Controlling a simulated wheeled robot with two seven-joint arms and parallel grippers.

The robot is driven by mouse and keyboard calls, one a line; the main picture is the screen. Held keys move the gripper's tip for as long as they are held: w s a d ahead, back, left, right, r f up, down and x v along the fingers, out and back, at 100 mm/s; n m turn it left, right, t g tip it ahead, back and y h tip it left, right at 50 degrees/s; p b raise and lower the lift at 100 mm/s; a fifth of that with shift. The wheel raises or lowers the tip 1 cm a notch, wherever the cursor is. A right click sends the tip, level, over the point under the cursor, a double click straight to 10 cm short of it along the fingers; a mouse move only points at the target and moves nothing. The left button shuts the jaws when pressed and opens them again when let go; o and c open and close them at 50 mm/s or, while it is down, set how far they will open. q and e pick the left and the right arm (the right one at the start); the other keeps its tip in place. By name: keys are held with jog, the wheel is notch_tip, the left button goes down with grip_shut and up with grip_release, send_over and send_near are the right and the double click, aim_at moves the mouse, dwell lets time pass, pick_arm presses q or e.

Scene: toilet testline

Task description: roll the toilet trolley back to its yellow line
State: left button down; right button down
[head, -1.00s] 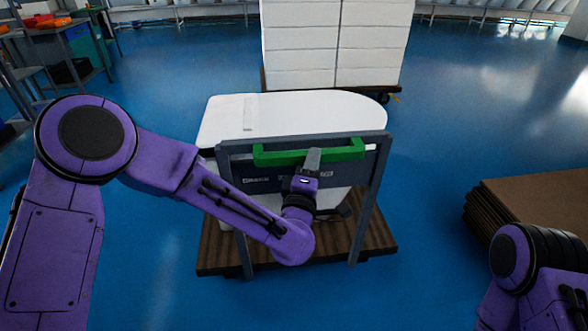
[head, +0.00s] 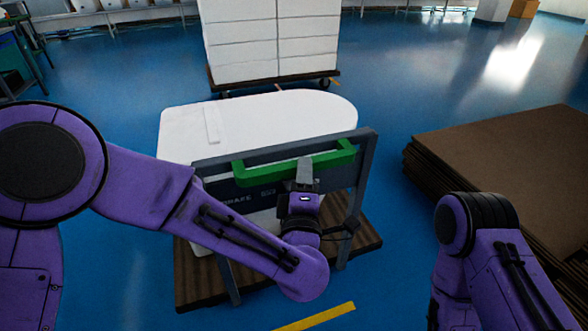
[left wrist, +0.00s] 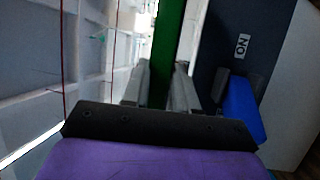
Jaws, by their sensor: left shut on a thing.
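The toilet trolley (head: 180,279) has a brown wooden deck and a grey upright frame with a green handle (head: 244,176). A white toilet (head: 270,115) stands on it. My left gripper (head: 305,170) is shut on the green handle. In the left wrist view the green bar (left wrist: 168,45) runs between the two grey fingers (left wrist: 160,85). A piece of the yellow line (head: 315,317) shows on the floor at the bottom of the head view, on the near side of the trolley. My right arm shows at the lower right; its gripper is out of view.
A stack of brown sheets (head: 510,160) lies to the right, with a strip of floor between it and the trolley. A cart of stacked white boxes (head: 270,40) stands behind the trolley. Blue floor (head: 120,245) is clear at the left.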

pick_arm(q)
jog(key=shift+s+d+r, duration=0.35)
jog(key=shift+s+r, duration=0.1)
jog(key=shift+r, duration=0.05)
jog(key=c, duration=0.9)
grip_release()
jog(key=shift+s+f, duration=0.1)
jog(key=s, duration=0.3)
jog(key=s+f, duration=0.1)
jog(key=s, duration=0.3)
jog(key=s+f, duration=0.1)
jog(key=s, duration=0.2)
jog(key=shift+s+a+b, duration=0.15)
jog(key=shift+a+b, duration=0.1)
jog(key=shift+b, duration=0.1)
